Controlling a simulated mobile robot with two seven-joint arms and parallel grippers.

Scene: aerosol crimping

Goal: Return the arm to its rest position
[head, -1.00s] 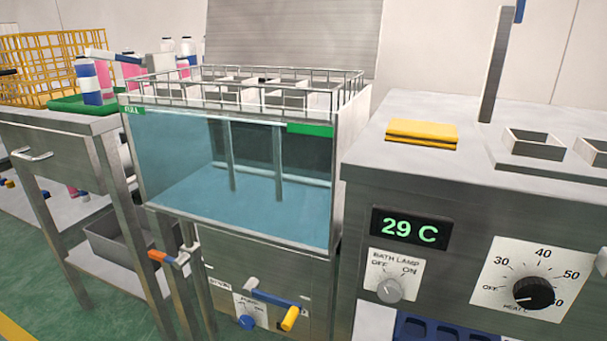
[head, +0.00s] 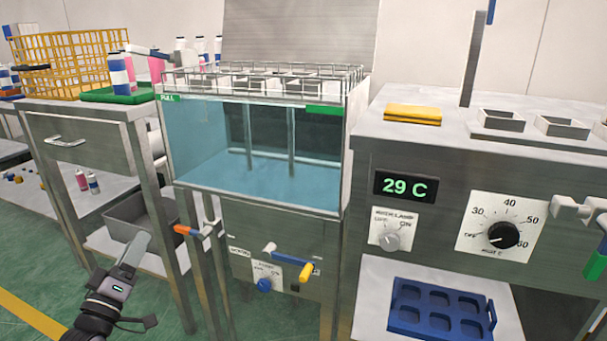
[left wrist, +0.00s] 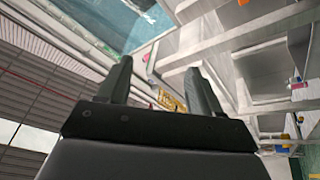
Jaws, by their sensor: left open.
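My left gripper (head: 135,250) shows at the lower left of the head view, in front of the steel side table's legs, pointing up. Its two dark fingers stand apart in the left wrist view (left wrist: 160,85), with nothing held between them. It is clear of the glass-fronted water bath (head: 255,150) and of the table. My right gripper is in neither view.
The steel side table (head: 85,107) carries a yellow wire basket (head: 70,62) and a green tray (head: 112,94). A blue tray (head: 440,308) is at the lower right.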

